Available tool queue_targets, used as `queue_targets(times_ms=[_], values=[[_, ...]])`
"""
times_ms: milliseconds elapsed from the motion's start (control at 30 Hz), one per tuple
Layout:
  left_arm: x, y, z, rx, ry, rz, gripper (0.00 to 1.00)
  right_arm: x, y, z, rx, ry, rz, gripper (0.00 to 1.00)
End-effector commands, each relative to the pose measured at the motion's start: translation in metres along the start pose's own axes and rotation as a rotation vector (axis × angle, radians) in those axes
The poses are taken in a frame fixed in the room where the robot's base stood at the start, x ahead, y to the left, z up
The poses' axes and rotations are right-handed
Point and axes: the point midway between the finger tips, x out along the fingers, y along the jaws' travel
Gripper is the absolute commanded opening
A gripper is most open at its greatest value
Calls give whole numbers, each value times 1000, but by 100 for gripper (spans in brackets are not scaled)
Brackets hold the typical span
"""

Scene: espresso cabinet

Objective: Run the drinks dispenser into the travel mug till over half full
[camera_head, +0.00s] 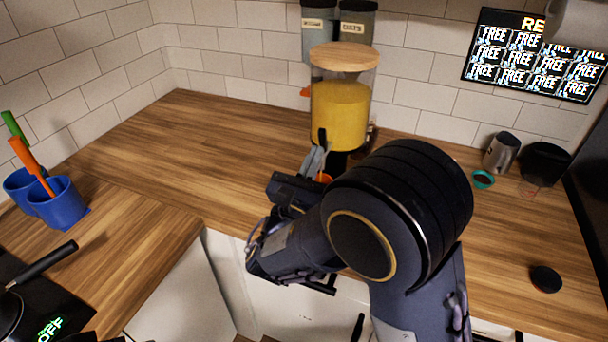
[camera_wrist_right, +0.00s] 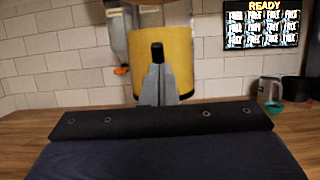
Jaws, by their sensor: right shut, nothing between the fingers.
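The drinks dispenser (camera_head: 340,108) stands on the counter by the back wall, with a wooden lid and yellow drink inside; it fills the middle of the right wrist view (camera_wrist_right: 180,60). My right gripper (camera_head: 315,158) is shut and empty at its front. A dark upright piece, which looks like the tap lever (camera_wrist_right: 157,52), shows at the closed fingertips; I cannot tell whether they touch it. A small orange part (camera_head: 323,178) shows under the gripper, mostly hidden by my arm; I cannot tell whether it is the travel mug. My left gripper is out of view.
Blue cups (camera_head: 62,203) with orange and green handles stand left. A steel jug (camera_head: 501,152), a teal bowl (camera_head: 483,180) and a black disc (camera_head: 545,279) are on the right. Labelled containers (camera_head: 357,25) hang behind the dispenser. The counter left of the dispenser is clear.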

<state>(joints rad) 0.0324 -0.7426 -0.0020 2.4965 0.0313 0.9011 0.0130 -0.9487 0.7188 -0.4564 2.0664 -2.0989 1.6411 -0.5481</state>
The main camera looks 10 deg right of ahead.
Motion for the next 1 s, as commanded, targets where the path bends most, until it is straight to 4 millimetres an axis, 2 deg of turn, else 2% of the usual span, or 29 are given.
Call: queue_targets(times_ms=[33,200,567,667,800,1000], values=[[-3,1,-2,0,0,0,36,7,0,1,-1,0,-2,0],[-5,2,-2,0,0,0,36,17,0,0,0,0,0,0],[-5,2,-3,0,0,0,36,18,0,0,0,2,1,0],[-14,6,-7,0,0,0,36,22,0,5,1,28,0,0],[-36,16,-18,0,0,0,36,29,0,14,2,122,-1,0],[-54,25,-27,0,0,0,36,35,0,14,1,245,-1,0]])
